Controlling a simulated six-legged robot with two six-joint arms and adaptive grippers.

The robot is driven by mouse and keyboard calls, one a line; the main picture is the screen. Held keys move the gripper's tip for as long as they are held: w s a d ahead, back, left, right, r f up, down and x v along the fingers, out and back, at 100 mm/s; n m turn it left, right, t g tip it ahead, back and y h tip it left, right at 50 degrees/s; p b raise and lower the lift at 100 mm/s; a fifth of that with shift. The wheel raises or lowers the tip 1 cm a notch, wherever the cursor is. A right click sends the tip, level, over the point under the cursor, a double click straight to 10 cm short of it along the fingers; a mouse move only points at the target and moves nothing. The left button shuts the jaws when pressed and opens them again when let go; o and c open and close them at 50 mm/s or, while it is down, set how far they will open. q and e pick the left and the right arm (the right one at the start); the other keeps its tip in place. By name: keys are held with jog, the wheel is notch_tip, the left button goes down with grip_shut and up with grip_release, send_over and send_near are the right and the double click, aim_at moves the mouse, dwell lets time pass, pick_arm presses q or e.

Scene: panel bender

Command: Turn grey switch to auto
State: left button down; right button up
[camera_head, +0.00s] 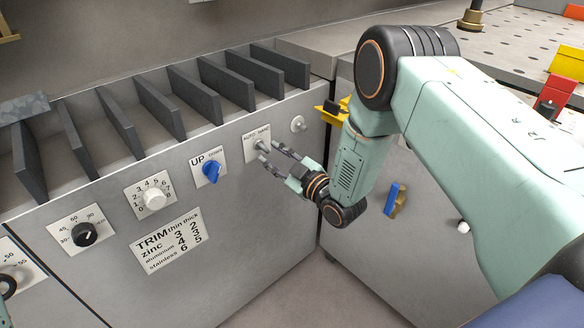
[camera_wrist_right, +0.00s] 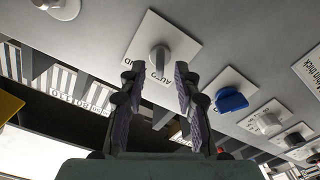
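The grey switch (camera_head: 261,144) sits on a white plate marked AUTO and HAND on the front panel. It also shows in the right wrist view (camera_wrist_right: 160,58), just beyond and between the fingertips. Which label its handle points to is hard to tell. My right gripper (camera_head: 268,151) is open, its two fingers spread at the plate, close to the switch. In the right wrist view, the open fingers (camera_wrist_right: 156,76) stand either side of the AUTO label with nothing held between them. Contact with the switch cannot be made out. My left gripper is out of view.
A blue UP/DOWN switch (camera_head: 212,172) is left of the grey one, then a white numbered knob (camera_head: 153,199) and a black dial (camera_head: 85,234). A small round knob (camera_head: 298,124) is to the right. Dark upright dividers (camera_head: 160,107) line the panel top.

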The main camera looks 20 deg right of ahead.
jog(key=v, duration=0.9)
jog(key=shift+s, duration=0.15)
